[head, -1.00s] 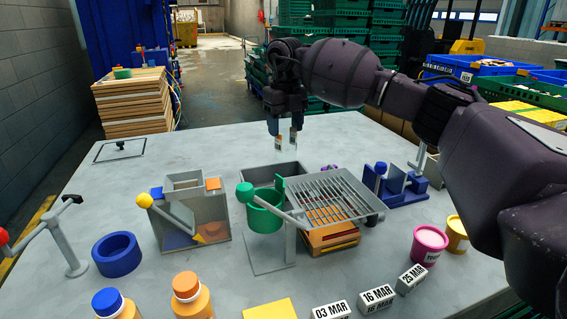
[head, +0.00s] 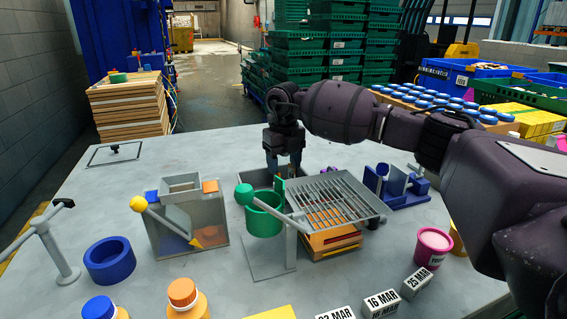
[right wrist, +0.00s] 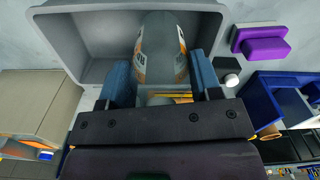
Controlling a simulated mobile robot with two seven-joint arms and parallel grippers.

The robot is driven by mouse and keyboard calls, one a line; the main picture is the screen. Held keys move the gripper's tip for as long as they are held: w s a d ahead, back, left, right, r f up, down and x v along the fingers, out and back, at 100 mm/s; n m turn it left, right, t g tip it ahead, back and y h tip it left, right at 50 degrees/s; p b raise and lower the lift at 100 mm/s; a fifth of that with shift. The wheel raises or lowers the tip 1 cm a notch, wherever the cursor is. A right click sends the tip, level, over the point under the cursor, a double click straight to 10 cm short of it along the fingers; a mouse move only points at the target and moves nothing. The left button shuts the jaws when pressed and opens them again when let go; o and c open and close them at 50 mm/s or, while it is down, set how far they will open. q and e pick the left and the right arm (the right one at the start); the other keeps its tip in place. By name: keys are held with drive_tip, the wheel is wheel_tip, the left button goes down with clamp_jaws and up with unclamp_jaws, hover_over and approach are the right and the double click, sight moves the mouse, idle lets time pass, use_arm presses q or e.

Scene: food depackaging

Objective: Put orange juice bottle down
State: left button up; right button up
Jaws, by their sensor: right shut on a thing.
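My right gripper (head: 283,172) is low over the grey bin (head: 255,180) behind the green cup. In the right wrist view its two blue fingers (right wrist: 160,88) are shut on a greyish, see-through bottle (right wrist: 160,45) with an orange and white label. The bottle is inside the grey bin (right wrist: 85,40), between the bin's walls; I cannot tell whether it touches the floor. In the head view the bottle is mostly hidden. Two orange bottles, one blue-capped (head: 100,308) and one orange-capped (head: 184,294), stand at the front left. My left gripper is out of view.
A green cup (head: 264,218) on a stand and a metal grate (head: 325,197) stand close in front of the bin. A blue fixture (head: 400,190) is to the right, and a clear-sided box (head: 185,225) to the left. The table's back left is mostly clear.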

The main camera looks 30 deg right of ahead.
drive_tip(key=o, duration=1.1)
drive_tip(key=shift+f, duration=0.1)
wheel_tip(320, 180, up, 11)
drive_tip(key=shift+r+p, duration=0.1)
drive_tip(key=shift+p, duration=0.7)
drive_tip(key=shift+r, duration=0.6)
